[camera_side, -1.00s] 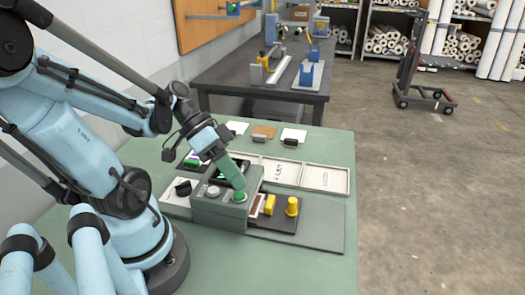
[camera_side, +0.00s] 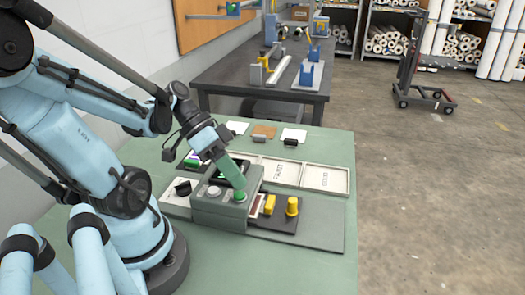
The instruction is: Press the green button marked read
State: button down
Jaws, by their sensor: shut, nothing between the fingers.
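The green button (camera_side: 240,197) is a small round cap on the sloped top of a grey box (camera_side: 218,213) on the green table. A pale grey round button (camera_side: 214,191) sits to its left on the same box. My gripper (camera_side: 236,184) is shut and empty. Its green fingers point down and to the right, with the tips just above or at the green button. I cannot tell whether they touch it. The marking by the button is too small to read. A dark screen on the box is partly hidden behind my fingers.
Yellow knobs (camera_side: 292,206) stand on a dark plate to the right of the box. Pale trays (camera_side: 321,179) lie behind it, and sample cards with dark clips (camera_side: 292,136) stand at the back. The table's right front is clear.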

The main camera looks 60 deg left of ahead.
aim_at(236, 192)
jog(key=shift+f, duration=0.2)
jog(key=shift+f, duration=0.2)
jog(key=shift+f, duration=0.35)
dwell(0.8)
jog(key=shift+r, duration=0.75)
jog(key=shift+r, duration=2.55)
